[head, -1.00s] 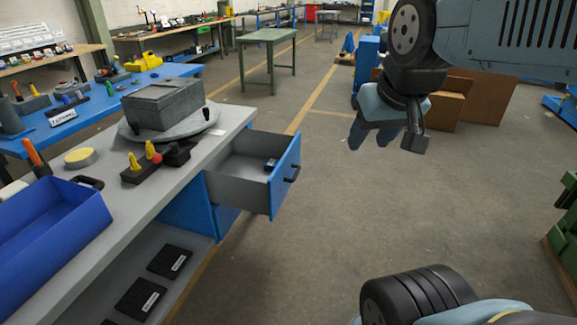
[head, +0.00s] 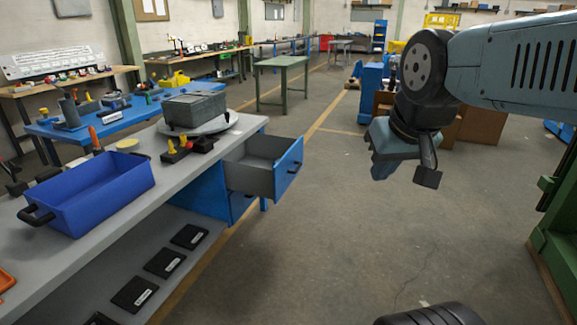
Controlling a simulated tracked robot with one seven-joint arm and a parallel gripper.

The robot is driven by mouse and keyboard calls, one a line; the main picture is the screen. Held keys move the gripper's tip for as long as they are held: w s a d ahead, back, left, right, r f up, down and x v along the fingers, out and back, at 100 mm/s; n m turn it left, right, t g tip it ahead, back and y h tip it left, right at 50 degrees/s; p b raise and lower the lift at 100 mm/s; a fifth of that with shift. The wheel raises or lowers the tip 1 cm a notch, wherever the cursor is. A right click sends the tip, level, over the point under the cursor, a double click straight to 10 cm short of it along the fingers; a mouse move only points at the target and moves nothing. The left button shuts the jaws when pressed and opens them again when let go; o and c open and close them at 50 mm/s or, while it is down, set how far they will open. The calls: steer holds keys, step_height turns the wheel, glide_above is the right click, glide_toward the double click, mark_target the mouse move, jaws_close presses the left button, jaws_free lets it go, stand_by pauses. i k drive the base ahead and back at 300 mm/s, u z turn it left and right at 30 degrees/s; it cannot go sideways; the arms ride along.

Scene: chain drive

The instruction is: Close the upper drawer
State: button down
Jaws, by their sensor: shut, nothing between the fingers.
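The upper drawer (head: 289,171) has a blue front with a dark handle and grey inner walls. It stands pulled out to the right from under the grey workbench (head: 112,235). A lower blue drawer front (head: 241,204) shows beneath it and looks shut or nearly so. My gripper (head: 381,170) hangs in the air to the right of the upper drawer, apart from it, with its fingers pointing down. It is shut and empty.
A blue bin (head: 95,200), a grey box (head: 194,108) on a round plate and a dark holder with yellow pieces (head: 187,148) stand on the workbench. Black cases (head: 164,262) lie on its lower shelf. The floor between drawer and gripper is clear. A green frame (head: 556,215) stands at right.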

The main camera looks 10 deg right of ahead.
mark_target(248, 168)
steer(key=z, duration=0.45)
steer(key=i, duration=1.7)
steer(key=u, duration=0.6)
steer(key=k, duration=0.85)
steer(key=u, duration=0.15)
steer(key=i, duration=0.9)
steer(key=z, duration=0.1)
